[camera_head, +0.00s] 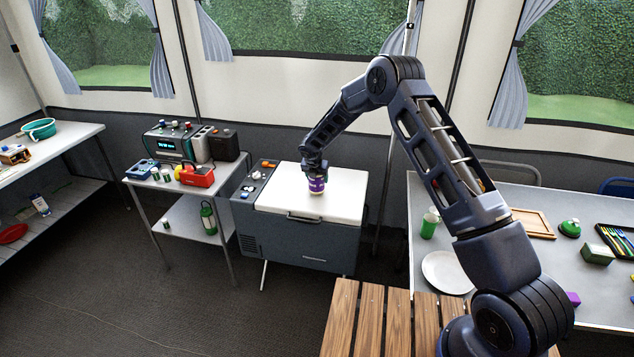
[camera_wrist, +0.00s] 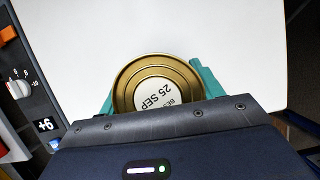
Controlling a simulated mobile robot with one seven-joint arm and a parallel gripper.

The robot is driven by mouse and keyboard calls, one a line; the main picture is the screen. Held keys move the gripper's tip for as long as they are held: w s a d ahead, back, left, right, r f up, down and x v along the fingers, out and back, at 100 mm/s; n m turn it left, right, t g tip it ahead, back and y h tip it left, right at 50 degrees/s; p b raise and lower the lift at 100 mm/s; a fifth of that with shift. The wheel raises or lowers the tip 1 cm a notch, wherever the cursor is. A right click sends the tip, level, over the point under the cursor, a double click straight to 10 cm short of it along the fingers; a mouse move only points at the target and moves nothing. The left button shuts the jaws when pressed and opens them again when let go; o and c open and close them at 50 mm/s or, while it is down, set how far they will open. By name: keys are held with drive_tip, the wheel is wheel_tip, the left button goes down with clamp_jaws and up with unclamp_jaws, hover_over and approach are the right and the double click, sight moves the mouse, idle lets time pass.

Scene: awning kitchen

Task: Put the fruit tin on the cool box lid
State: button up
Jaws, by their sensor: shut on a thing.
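The fruit tin (camera_head: 316,186) is a small purple can with a pale band, upright at the white cool box lid (camera_head: 345,200). In the wrist view the tin's gold-rimmed end (camera_wrist: 157,84) shows, with a date printed on it. My gripper (camera_head: 315,174) is shut on the tin, with teal fingers on both sides of it. The white lid (camera_wrist: 235,40) fills most of the wrist view behind the tin. The tin's base looks at or very near the lid surface; I cannot tell if it touches.
A control panel (camera_head: 255,182) with knobs lies left of the lid. A side table (camera_head: 205,205) with a radio (camera_head: 170,143) and a red item (camera_head: 197,176) stands further left. A wooden slatted surface (camera_head: 370,325) is in front. A grey table (camera_head: 500,250) with a plate (camera_head: 446,272) is at right. Most of the lid is clear.

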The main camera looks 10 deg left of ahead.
drive_tip(key=shift+f, duration=1)
drive_tip(key=shift+f, duration=0.1)
drive_tip(key=o, duration=1.3)
